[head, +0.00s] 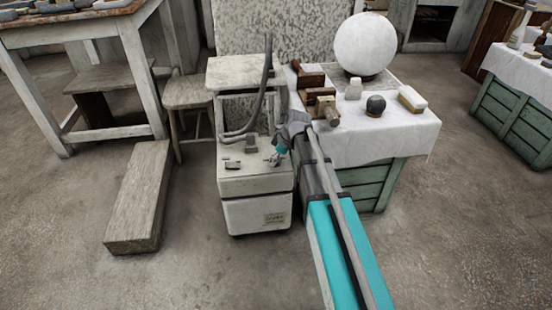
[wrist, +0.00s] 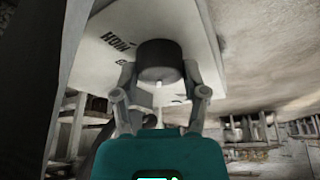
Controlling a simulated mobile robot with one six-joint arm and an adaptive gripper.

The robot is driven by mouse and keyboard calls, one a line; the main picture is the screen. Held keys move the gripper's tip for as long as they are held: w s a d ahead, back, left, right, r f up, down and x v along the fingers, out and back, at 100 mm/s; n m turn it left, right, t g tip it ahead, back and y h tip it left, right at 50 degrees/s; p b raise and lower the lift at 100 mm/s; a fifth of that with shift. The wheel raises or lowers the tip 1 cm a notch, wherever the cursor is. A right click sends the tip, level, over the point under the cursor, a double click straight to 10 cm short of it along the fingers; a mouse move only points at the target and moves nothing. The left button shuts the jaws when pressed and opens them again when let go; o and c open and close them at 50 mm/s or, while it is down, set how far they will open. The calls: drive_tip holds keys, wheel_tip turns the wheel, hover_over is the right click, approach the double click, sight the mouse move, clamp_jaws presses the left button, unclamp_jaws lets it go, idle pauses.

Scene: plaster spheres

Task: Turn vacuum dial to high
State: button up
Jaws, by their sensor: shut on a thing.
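The vacuum unit is a worn white cabinet (head: 256,186) in the head view, with a grey hose (head: 268,75) rising from it. Its dial is a dark round knob (wrist: 161,62) in the wrist view, on a pale panel (wrist: 205,25). Dark lettering that seems to read HIGH (wrist: 114,40) is on the panel left of the knob, with smaller marks nearby. A thin pale strip shows below the knob. My gripper (wrist: 160,75) is shut on the knob, one finger on each side. In the head view my gripper (head: 279,155) is at the cabinet's top right; the knob is hidden there.
A stool (head: 187,92) and a wooden block (head: 140,195) are at left. The front floor is clear.

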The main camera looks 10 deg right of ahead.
drive_tip(key=m+t, duration=0.1)
drive_tip(key=m, duration=0.2)
drive_tip(key=m+h, duration=0.1)
drive_tip(key=m, duration=0.1)
drive_tip(key=shift+s+m+t, duration=0.15)
drive_tip(key=shift+m+t, duration=0.25)
drive_tip(key=m+h, duration=0.1)
drive_tip(key=m, duration=0.2)
drive_tip(key=m+h, duration=0.1)
drive_tip(key=m, duration=0.2)
drive_tip(key=shift+a+t+h, duration=0.15)
drive_tip(key=shift+t+h, duration=0.15)
drive_tip(key=shift+t, duration=0.1)
drive_tip(key=m+h, duration=0.1)
drive_tip(key=m, duration=0.2)
drive_tip(key=m+h, duration=0.1)
drive_tip(key=m, duration=0.1)
drive_tip(key=shift+m+g, duration=0.3)
drive_tip(key=shift+m, duration=0.1)
drive_tip(key=m+h, duration=0.1)
drive_tip(key=m, duration=0.1)
drive_tip(key=m+g+h, duration=0.1)
drive_tip(key=m, duration=0.2)
drive_tip(key=shift+m, duration=0.3)
drive_tip(key=o, duration=1.2)
drive_tip(key=shift+c, duration=0.2)
drive_tip(key=shift+n, duration=0.4)
